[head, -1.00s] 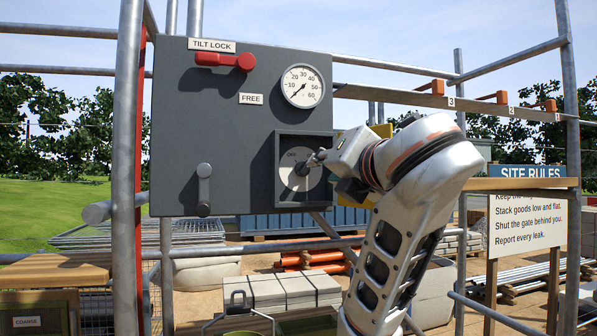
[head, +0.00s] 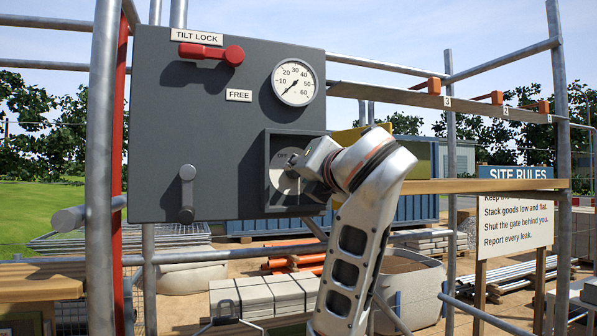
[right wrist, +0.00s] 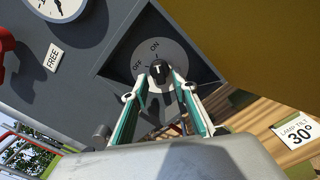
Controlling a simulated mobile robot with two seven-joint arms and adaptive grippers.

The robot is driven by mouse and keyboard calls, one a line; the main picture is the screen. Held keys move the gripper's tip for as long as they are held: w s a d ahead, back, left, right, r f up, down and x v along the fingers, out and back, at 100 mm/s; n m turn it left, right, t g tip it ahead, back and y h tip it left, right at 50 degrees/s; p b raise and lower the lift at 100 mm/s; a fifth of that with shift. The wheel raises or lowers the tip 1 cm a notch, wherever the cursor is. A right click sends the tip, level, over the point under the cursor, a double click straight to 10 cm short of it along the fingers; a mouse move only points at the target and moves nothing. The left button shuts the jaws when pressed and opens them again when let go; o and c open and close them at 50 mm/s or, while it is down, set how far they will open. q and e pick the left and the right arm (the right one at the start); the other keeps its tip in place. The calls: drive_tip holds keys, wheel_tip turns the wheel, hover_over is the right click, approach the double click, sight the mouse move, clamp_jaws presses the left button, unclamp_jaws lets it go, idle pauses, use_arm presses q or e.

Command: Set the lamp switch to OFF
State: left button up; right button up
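The lamp switch is a black knob (right wrist: 161,71) with a white mark, on a grey round dial (right wrist: 176,53) lettered OFF and ON inside a recessed box. In the head view the dial (head: 281,172) sits at the panel's lower right, partly covered by my right gripper (head: 293,164). In the right wrist view the two fingers of my right gripper (right wrist: 163,80) come together on either side of the knob and appear closed on it. The knob's exact setting is hard to read. My left gripper is in neither current view.
The dark panel (head: 210,125) also carries a red tilt lock lever (head: 211,53), a gauge (head: 295,82) and a grey handle (head: 187,193). A yellow surface (right wrist: 255,45) stands close right of the recess in the wrist view. Scaffold tubes (head: 103,150) flank the panel.

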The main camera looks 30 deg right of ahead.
drive_tip(key=shift+x, duration=0.9)
clamp_jaws()
